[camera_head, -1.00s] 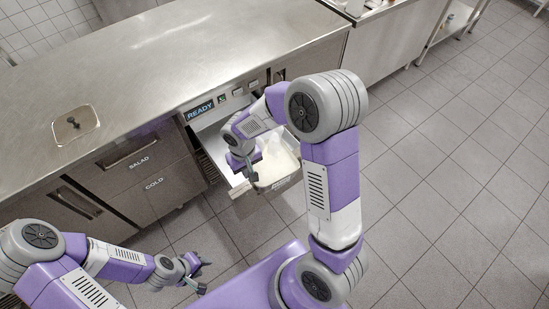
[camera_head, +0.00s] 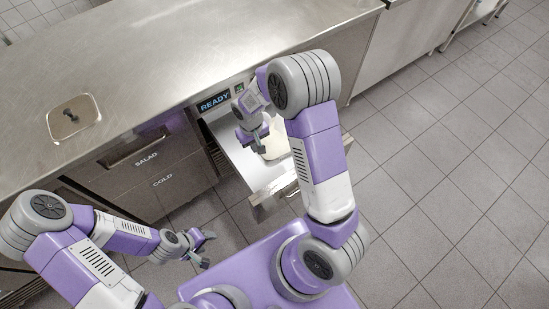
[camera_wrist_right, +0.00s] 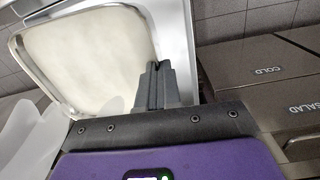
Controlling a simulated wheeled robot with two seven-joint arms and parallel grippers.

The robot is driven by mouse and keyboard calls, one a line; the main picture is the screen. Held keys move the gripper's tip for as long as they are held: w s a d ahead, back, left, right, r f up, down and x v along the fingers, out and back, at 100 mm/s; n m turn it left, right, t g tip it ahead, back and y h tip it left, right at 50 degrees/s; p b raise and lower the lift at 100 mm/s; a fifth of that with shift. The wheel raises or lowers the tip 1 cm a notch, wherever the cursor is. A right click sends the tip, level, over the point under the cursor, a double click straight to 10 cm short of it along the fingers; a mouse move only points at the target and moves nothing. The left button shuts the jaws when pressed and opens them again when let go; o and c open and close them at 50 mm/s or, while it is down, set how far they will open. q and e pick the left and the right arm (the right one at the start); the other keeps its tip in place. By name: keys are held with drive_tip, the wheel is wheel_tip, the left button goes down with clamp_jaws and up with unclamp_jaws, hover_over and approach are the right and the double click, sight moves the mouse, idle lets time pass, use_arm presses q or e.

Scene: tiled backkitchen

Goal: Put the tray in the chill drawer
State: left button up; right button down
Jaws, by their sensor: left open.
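The tray (camera_wrist_right: 90,55) has a shiny metal rim and a pale, cream-coloured inside; it fills the upper left of the right wrist view. In the head view part of the tray (camera_head: 275,146) shows over the open chill drawer, partly behind my right arm. I cannot tell whether it rests on the drawer floor. The drawer (camera_head: 262,176) is pulled out below the READY display. My right gripper (camera_wrist_right: 155,80) has its fingers close together on the tray's rim; in the head view the right gripper (camera_head: 256,140) is above the drawer. My left gripper (camera_head: 207,249) is open and empty.
Closed SALAD and COLD drawer fronts (camera_head: 150,175) are left of the open drawer. Tiled floor (camera_head: 440,200) is free on the right.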

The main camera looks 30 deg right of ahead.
drive_tip(key=shift+n+h, duration=0.4)
drive_tip(key=shift+h, duration=0.1)
drive_tip(key=shift+w+d+f+b, duration=0.65)
drive_tip(key=shift+f+b, duration=0.85)
drive_tip(key=shift+f, duration=2.1)
drive_tip(key=shift+w+d+f+b, duration=0.65)
drive_tip(key=shift+f+b, duration=0.85)
drive_tip(key=shift+f, duration=2.1)
drive_tip(key=shift+w+d+f+b, duration=0.6)
drive_tip(key=shift+f+b, duration=0.9)
drive_tip(key=shift+f, duration=2.1)
drive_tip(key=shift+w+a+r, duration=0.1)
drive_tip(key=c, duration=1.7)
unclamp_jaws()
drive_tip(key=shift+f, duration=0.25)
drive_tip(key=o, duration=0.4)
drive_tip(key=shift+c, duration=0.2)
